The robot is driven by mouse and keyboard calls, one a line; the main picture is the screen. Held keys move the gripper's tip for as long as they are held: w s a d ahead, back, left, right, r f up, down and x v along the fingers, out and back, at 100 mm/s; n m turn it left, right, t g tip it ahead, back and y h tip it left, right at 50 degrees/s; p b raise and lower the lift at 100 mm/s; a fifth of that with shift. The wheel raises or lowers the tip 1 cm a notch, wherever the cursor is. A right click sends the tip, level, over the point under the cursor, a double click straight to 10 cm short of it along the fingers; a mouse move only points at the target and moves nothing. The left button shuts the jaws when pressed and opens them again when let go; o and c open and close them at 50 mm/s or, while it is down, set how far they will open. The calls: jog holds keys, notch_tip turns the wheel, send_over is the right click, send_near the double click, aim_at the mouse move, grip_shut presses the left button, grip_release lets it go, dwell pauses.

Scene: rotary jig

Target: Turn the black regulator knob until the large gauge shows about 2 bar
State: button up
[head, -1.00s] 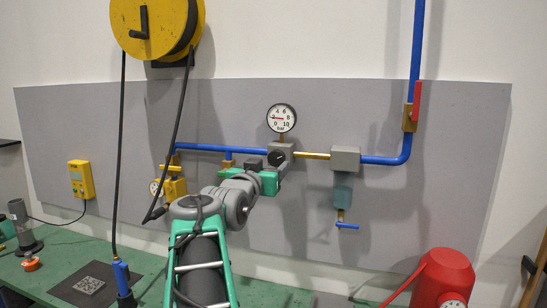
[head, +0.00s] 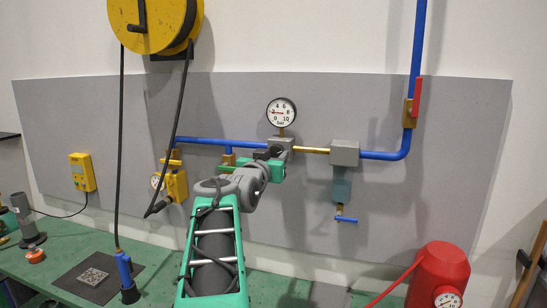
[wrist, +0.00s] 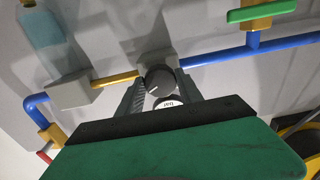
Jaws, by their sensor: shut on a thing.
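The black regulator knob (wrist: 158,77) has a white mark on its face and sits between the two fingers of my gripper (wrist: 160,84) in the wrist view. My gripper is shut on the knob. In the head view my gripper (head: 274,163) is at the regulator body (head: 287,143) and mostly hides the knob. The large round white gauge (head: 281,112) stands upright above the regulator. Its red needle points left, near where 2 lies on the dial; it is too small to read exactly. Part of a white dial shows below the knob in the wrist view.
Blue pipe (head: 215,142) runs left of the regulator, and a grey filter block (head: 345,153) stands to the right. A yellow fitting with a small gauge (head: 175,183) is at left. A red tank (head: 440,275) stands at lower right. The green bench (head: 60,250) runs below.

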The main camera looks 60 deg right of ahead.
jog(key=c, duration=0.6)
jog(key=m+b, duration=0.1)
jog(key=b, duration=0.2)
jog(key=o, duration=1.3)
jog(key=shift+o, duration=0.2)
jog(key=shift+a, duration=0.1)
